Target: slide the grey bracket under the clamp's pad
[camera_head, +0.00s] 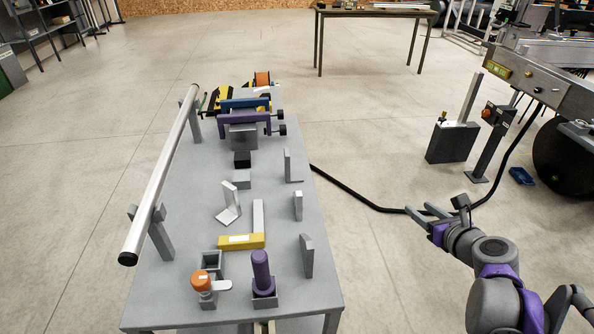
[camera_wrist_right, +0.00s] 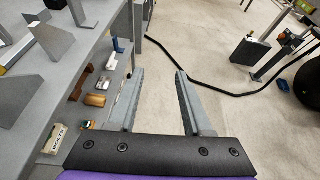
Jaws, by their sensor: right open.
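Several grey upright plates or brackets stand on the grey table (camera_head: 190,240); I cannot tell which one is the task's bracket. A light grey L-shaped bracket (camera_head: 229,208) stands mid-table, and others line the right side, one near the front (camera_head: 307,256). Blue and purple clamp-like bars (camera_head: 245,117) with dark knobs lie across the far end; their pad cannot be made out. My right gripper (camera_head: 421,211) is open and empty, off the table's right side, apart from everything. Its two fingers (camera_wrist_right: 159,74) show spread in the right wrist view. My left gripper is out of view.
A yellow-based square (camera_head: 241,241), an orange-topped part (camera_head: 203,284) and a purple cylinder (camera_head: 261,270) occupy the table's front. A metal tube (camera_head: 165,170) runs along its left edge. A black cable (camera_head: 360,199) crosses the floor. Below the tabletop, a shelf holds small items (camera_wrist_right: 95,100).

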